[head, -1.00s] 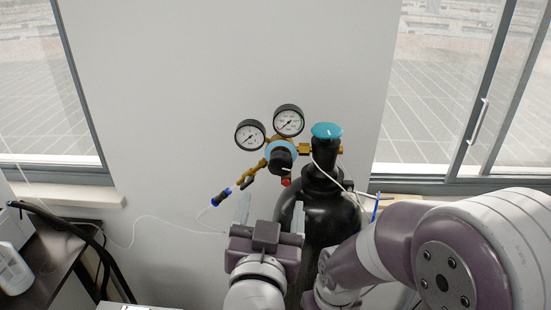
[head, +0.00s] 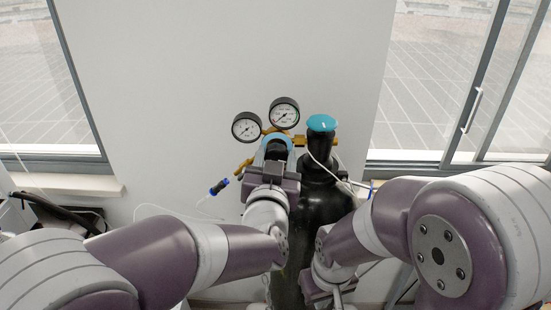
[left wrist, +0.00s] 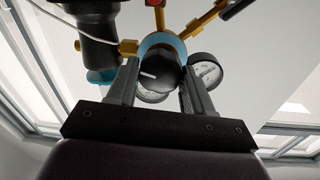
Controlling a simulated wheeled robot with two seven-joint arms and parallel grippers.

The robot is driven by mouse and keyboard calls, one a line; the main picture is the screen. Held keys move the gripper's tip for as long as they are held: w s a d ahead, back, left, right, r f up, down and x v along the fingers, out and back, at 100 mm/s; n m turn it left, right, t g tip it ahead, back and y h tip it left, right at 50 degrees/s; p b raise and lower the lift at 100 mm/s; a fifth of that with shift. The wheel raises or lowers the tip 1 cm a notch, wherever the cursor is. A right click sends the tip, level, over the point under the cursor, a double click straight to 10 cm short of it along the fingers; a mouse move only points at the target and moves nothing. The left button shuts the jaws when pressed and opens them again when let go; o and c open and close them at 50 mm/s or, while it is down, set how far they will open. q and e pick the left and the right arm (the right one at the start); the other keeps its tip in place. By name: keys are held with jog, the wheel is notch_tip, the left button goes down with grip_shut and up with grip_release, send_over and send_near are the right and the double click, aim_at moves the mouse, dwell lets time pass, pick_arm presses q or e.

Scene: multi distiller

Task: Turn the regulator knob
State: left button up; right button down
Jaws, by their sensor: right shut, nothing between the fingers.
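The regulator with two round gauges sits on the black gas cylinder (head: 322,205). Its dark regulator knob (left wrist: 157,75), with a white mark, faces my left wrist camera in front of a light blue ring. My left gripper (head: 277,152) is at the knob, one finger on each side, and its fingers look shut on it. The left wrist view shows the knob between both fingertips; the gripper hides much of it in the head view. My right gripper (head: 336,296) is low in front of the cylinder, partly cut off by the lower edge, shut and empty.
The gauges (head: 284,113) and (head: 247,127) stand just above my left gripper. A blue-topped valve (head: 321,123) is to the right. A blue hose connector (head: 219,187) with a thin white tube is to the left. A plain wall is behind.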

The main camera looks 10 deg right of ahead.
pick_arm(q)
jog(key=c, duration=0.4)
jog(key=n+b, duration=0.6)
jog(key=n, duration=0.1)
jog(key=n+y+b, duration=0.1)
jog(key=n+b, duration=0.5)
jog(key=n, duration=0.1)
jog(key=n+t+b, duration=0.1)
jog(key=n+b, duration=0.5)
jog(key=b, duration=0.1)
jog(key=shift+f+n, duration=0.3)
jog(key=shift+n, duration=0.1)
jog(key=o, duration=1)
jog(key=shift+a, duration=0.1)
